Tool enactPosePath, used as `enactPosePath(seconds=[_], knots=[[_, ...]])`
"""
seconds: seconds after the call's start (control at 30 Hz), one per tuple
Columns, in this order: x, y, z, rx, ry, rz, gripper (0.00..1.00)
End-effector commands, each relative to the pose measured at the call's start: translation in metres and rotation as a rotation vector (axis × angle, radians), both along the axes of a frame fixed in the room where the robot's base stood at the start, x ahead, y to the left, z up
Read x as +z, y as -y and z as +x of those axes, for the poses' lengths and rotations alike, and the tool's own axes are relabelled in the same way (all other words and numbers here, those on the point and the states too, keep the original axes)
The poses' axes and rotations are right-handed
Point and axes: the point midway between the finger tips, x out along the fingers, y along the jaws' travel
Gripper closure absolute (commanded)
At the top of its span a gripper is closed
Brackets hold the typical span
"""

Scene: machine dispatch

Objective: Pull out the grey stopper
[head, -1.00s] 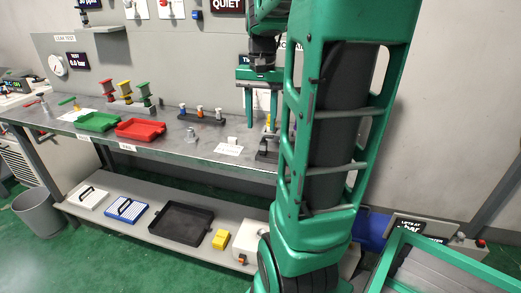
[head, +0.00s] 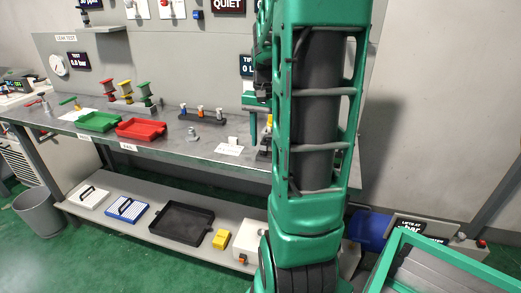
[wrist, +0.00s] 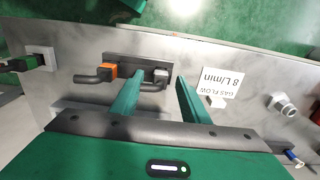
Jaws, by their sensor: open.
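In the wrist view a small grey stopper (wrist: 160,75) sits at the right end of a dark mount (wrist: 133,60), with a dark bent tube beside it. An orange stopper (wrist: 109,71) sits at the left of the same mount, also with a bent tube. My gripper (wrist: 161,80) is open, its two green fingers apart, and the grey stopper shows between the fingertips. I cannot tell how far above it they are. In the head view my gripper is low over the right part of the bench, mostly hidden behind my arm, which also covers most of the mount.
A white gas flow card (wrist: 217,83) lies right of the fingers, with a metal fitting (wrist: 283,105) beyond it. On the bench (head: 165,150) stand a red tray (head: 140,129), a green tray (head: 98,122) and a rack of small stoppers (head: 202,117). Bench around the card is mostly clear.

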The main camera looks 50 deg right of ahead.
Motion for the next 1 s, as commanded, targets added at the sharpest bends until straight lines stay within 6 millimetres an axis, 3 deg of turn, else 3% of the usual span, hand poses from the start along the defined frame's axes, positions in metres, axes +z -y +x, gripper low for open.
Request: enactPosePath(seconds=[0.13, 0.37, 0.4, 0.57, 1.0], knots=[[-0.0134, -0.0003, -0.0001, 0.001, 0.000, 0.001, 0.59], [-0.0148, -0.0001, 0.0002, 0.001, 0.000, -0.001, 0.59], [-0.0147, -0.0001, 0.0002, 0.001, 0.000, -0.001, 0.61], [-0.0146, 0.0000, 0.0001, 0.001, 0.000, -0.001, 0.99], [-0.0123, 0.0001, 0.0002, 0.001, 0.001, -0.001, 1.00]])
